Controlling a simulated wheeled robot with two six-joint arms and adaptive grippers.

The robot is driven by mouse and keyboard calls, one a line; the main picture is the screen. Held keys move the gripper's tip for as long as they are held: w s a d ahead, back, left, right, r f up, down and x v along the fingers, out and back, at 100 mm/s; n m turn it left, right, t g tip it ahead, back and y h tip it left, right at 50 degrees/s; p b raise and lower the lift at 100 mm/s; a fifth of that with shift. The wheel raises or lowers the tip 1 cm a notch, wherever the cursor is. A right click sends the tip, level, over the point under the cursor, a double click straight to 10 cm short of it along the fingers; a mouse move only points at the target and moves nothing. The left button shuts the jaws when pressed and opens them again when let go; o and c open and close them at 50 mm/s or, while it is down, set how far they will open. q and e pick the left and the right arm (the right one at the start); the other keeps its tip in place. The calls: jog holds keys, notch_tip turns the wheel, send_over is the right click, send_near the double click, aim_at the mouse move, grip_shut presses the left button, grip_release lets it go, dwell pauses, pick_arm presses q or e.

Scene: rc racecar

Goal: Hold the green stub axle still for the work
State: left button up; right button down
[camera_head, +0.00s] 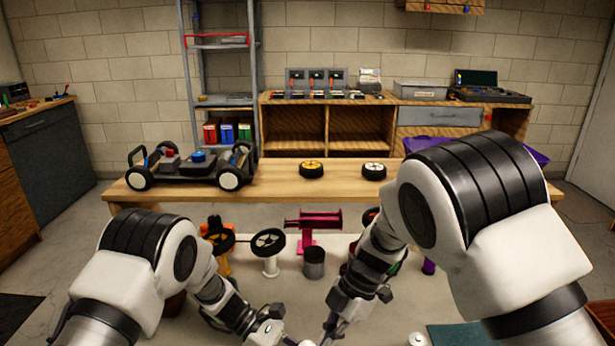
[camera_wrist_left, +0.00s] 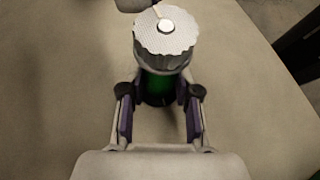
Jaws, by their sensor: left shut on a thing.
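The green stub axle (camera_wrist_left: 157,88) stands between the purple-padded fingers of my left gripper (camera_wrist_left: 158,100) in the left wrist view, and the gripper is shut on it. A grey, ridged round cap (camera_wrist_left: 150,38) with a shiny centre sits over its top and hides much of the green. In the head view my left gripper (camera_head: 285,338) is at the bottom edge, with its fingertips mostly out of sight. My right gripper (camera_head: 330,332) is close beside it on the right, pointing down. Its fingertips are too small and cut off to tell their state.
On the pale table, a pink stand (camera_head: 308,222), a dark grey cup (camera_head: 314,262) and a white stand with a black wheel (camera_head: 268,243) stand beyond my grippers. The car chassis (camera_head: 193,166) and two loose wheels (camera_head: 312,170) (camera_head: 374,172) are on the wooden bench behind.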

notch_tip(320, 180, up, 6)
jog(key=shift+d, duration=0.35)
dwell(0.4)
jog(key=shift+w, duration=0.1)
notch_tip(320, 180, down, 6)
jog(key=w+a, duration=0.1)
jog(key=w, duration=0.1)
jog(key=shift+w+a, duration=0.2)
jog(key=shift+a, duration=0.2)
jog(key=shift+s+a, duration=0.15)
jog(key=shift+s, duration=0.05)
dwell(0.6)
